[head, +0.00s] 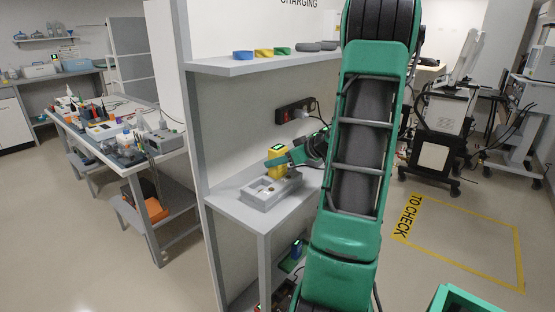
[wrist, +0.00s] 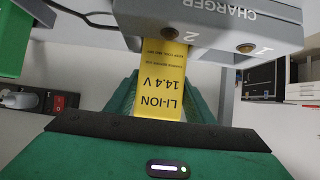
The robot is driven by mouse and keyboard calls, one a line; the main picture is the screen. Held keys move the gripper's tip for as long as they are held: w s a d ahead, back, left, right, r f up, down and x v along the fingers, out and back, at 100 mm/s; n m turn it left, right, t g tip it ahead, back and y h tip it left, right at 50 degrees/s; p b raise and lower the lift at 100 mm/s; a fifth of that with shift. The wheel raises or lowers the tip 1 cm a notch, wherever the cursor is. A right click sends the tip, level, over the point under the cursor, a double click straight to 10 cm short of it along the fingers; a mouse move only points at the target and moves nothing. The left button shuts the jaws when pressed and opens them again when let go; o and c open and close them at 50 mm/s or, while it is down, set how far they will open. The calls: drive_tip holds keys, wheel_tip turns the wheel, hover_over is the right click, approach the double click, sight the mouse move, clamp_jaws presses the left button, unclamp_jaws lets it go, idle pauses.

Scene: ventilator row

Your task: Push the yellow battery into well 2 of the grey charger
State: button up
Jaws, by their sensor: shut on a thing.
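The yellow battery (head: 278,170) stands upright at the rear part of the grey charger (head: 262,194) in the head view. My green gripper (head: 279,160) is shut on it from the side, above the charger. The upside-down wrist view shows the battery (wrist: 162,92), marked LI-ION 14.4 V, in line with the number 2 on the charger (wrist: 205,25). Its lower end is hidden behind the charger's front face. I cannot tell how deep it sits. Well 1 is beside it; in the head view a pale open well shows nearer the front.
The charger stands on a grey shelf (head: 232,206). An upper shelf (head: 265,66) holds several coloured items above it. A black power strip (head: 296,111) with a plugged cable is on the wall behind. A green item (head: 293,258) lies on the lower level.

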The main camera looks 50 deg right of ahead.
drive_tip(key=shift+f, duration=0.55)
idle(0.8)
drive_tip(key=o, duration=1.6)
drive_tip(key=v, duration=1)
drive_tip(key=shift+s+r, duration=0.15)
drive_tip(key=shift+s, duration=0.15)
